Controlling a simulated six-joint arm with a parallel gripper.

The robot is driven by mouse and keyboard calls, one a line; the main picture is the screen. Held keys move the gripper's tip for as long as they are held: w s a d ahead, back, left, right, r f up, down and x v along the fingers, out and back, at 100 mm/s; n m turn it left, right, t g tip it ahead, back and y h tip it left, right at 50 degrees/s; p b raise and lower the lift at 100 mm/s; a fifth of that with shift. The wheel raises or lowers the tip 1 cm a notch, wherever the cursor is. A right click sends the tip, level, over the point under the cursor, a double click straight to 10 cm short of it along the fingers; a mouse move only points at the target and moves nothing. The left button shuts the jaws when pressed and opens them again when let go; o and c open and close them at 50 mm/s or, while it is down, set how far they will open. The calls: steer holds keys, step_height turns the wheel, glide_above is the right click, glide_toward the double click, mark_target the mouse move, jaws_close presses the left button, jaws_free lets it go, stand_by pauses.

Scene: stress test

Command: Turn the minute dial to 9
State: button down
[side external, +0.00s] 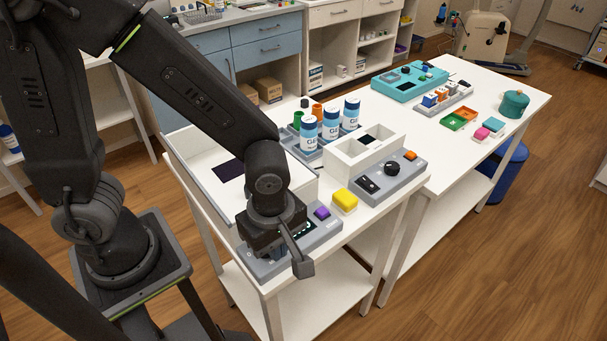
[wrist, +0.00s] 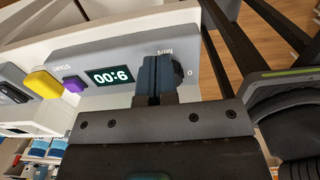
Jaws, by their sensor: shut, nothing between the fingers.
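The grey timer panel (wrist: 110,50) fills the middle of the wrist view, upside down. Its display (wrist: 108,77) reads 9:00 when turned upright. A purple START button (wrist: 73,84) sits to the left of the display. The black minute dial (wrist: 178,74), by the MIN label, is mostly hidden behind my gripper (wrist: 155,62), whose fingers are shut and empty in front of it. I cannot tell whether they touch the dial. In the side external view, my gripper (side external: 302,264) is at the front end of the panel (side external: 326,232), and the arm hides the dial.
A yellow block (side external: 345,200) is beside the panel. Behind it are a grey control box (side external: 400,180) with a black knob, a white open box (side external: 345,166) and a tray with several labelled bottles (side external: 330,120). A white bin (side external: 195,160) stands left of my arm.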

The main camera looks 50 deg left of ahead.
steer(key=shift+s+a+f, duration=0.15)
steer(key=shift+s+f, duration=0.05)
steer(key=shift+f, duration=0.4)
steer(key=shift+s, duration=0.45)
stand_by(0.4)
steer(key=shift+d, duration=0.4)
steer(key=shift+w+d+r, duration=0.1)
steer(key=shift+w+r, duration=0.05)
steer(key=shift+r, duration=0.3)
step_height(320, 180, up, 5)
steer(key=shift+r, duration=0.1)
